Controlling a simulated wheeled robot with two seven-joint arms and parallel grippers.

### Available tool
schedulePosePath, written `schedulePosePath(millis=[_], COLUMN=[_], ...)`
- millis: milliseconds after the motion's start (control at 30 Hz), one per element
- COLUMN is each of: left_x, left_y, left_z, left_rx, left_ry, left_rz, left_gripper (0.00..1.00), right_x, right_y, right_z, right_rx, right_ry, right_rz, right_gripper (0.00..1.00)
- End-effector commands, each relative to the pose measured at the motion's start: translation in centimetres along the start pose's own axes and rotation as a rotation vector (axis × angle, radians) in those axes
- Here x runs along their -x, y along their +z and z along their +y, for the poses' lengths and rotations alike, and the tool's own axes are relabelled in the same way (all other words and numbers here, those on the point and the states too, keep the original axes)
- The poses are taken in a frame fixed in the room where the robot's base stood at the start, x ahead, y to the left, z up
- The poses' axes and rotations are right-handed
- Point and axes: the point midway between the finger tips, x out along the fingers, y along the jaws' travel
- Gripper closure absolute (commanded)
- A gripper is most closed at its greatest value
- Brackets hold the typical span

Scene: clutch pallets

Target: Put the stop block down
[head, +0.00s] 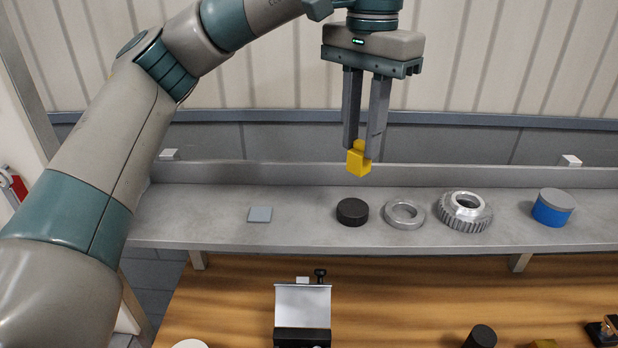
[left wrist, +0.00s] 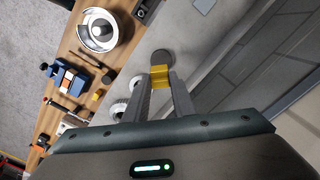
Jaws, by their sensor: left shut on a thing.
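The stop block is a small yellow block (head: 358,161). My left gripper (head: 359,152) is shut on it and holds it in the air above the grey shelf (head: 310,229), near the shelf's back edge in the head view. The yellow block also shows between the fingertips in the left wrist view (left wrist: 160,73). My right gripper is in neither view.
On the shelf are a grey square plate (head: 260,214), a black puck (head: 352,211), a metal ring (head: 404,214), a gear (head: 465,211) and a blue cylinder with a grey top (head: 552,208). A wooden table (head: 400,290) lies in front, with a black-and-silver fixture (head: 302,306).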

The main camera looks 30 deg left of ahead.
Motion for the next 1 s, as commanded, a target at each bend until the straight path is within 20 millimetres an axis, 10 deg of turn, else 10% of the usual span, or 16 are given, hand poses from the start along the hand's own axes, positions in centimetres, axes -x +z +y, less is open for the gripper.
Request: schedulePosePath(millis=[500, 1000], left_x=[-5.0, -5.5], left_y=[5.9, 6.2], left_z=[-6.2, -6.6], left_rx=[0.003, 0.000], left_ry=[0.001, 0.000], left_rz=[-0.001, 0.000], left_gripper=[0.99, 0.99], right_x=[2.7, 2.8], right_y=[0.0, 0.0], right_z=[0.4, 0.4], right_rx=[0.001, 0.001], right_ry=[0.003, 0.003], right_rz=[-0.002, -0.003], right_gripper=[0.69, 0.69])
